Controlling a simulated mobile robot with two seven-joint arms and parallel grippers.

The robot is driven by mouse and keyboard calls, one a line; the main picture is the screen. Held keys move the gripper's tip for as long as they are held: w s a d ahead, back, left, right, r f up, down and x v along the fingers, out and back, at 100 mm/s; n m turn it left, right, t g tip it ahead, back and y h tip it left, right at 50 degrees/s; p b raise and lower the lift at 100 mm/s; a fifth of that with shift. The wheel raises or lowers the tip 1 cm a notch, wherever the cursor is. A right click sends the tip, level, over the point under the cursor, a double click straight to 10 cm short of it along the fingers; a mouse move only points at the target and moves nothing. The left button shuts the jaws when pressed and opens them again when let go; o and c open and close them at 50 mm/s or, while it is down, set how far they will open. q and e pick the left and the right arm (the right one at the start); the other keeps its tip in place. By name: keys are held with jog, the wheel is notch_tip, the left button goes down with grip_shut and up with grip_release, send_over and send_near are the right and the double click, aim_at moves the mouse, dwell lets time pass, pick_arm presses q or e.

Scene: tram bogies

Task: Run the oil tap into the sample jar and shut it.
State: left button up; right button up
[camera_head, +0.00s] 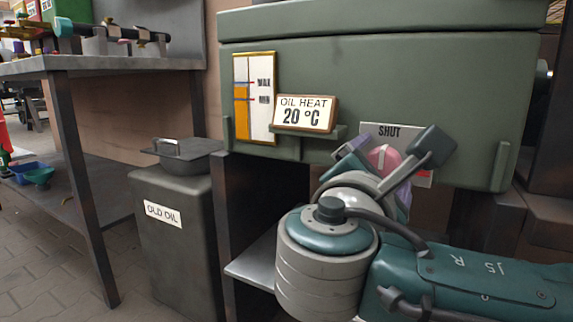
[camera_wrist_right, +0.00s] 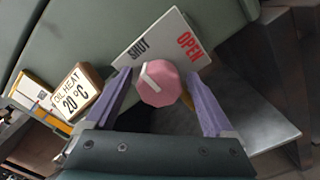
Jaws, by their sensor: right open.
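The oil tap's pink knob (camera_head: 383,158) is on the lower front of the green oil tank (camera_head: 400,85). In the right wrist view the knob (camera_wrist_right: 158,84) sits below a plate (camera_wrist_right: 165,42) marked SHUT and OPEN. Its white mark lies on the side nearer SHUT. My right gripper (camera_wrist_right: 161,103) is open, with one purple finger on each side of the knob and gaps showing between. In the head view my right gripper (camera_head: 377,176) partly covers the knob and plate. The sample jar is not visible. My left gripper is not in view.
A level gauge (camera_head: 254,98) and an OIL HEAT 20 °C sign (camera_head: 304,114) are left of the tap. A dark OLD OIL bin (camera_head: 175,245) stands by a workbench (camera_head: 110,64). A grey shelf (camera_head: 256,262) lies below the tank.

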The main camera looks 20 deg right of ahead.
jog(key=c, duration=1.3)
jog(key=shift+m+p, duration=0.55)
jog(key=shift+m, duration=0.35)
jog(key=shift+c, duration=0.3)
jog(key=m, duration=0.2)
jog(key=shift+m, duration=0.3)
jog(key=o, duration=1.4)
jog(key=shift+c, duration=0.2)
jog(key=shift+s+a, duration=0.1)
